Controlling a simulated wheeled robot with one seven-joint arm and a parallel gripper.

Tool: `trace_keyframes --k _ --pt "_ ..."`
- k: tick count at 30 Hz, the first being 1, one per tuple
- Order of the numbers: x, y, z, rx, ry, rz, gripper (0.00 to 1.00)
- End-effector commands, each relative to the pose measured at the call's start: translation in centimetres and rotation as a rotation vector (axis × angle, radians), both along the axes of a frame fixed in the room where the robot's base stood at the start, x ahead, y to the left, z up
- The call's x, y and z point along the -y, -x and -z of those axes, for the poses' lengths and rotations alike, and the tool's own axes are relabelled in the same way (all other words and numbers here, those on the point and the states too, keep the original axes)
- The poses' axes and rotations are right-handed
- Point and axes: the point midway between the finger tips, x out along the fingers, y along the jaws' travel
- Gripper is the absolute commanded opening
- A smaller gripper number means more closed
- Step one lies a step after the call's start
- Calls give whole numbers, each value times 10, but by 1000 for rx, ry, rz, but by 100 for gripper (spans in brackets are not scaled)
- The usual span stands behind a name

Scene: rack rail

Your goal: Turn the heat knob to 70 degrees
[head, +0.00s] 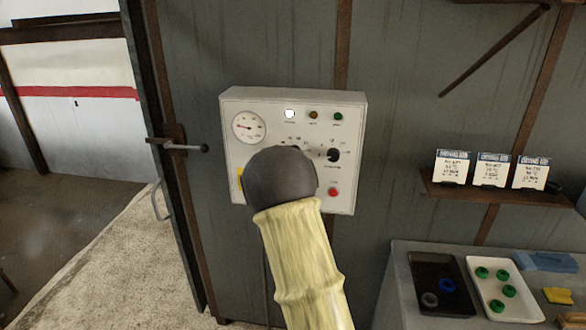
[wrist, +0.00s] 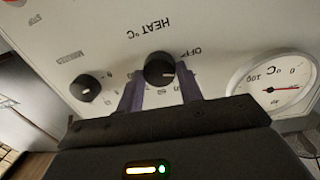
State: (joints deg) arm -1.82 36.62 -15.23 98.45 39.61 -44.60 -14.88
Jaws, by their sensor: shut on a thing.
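The heat knob (wrist: 159,67) is a round black dial under the upside-down "HEAT °C" lettering in the wrist view. My gripper (wrist: 160,82) is shut on it, one dark purple finger on each side. A small pale mark shows on the knob, but I cannot read which number it points to; "OFF" is printed close by. The knob's scale is partly hidden by the fingers. In the head view, the white control box (head: 344,105) is on the grey wall, and my arm hides the heat knob and the gripper there.
A second black knob (head: 333,155) and a red button (head: 333,192) sit right of my arm; a dial gauge (head: 249,127) is at upper left. A lit white lamp (head: 290,113) is on top. A card shelf (head: 500,192) and a bench with trays (head: 500,290) stand right.

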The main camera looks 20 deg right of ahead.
Motion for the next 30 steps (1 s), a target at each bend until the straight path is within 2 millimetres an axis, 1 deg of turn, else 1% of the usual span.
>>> trace_keyframes --k 1,30 --pt "2 0 4 34 -34 2 14" --pt "8 3 1 548 -797 4 14"
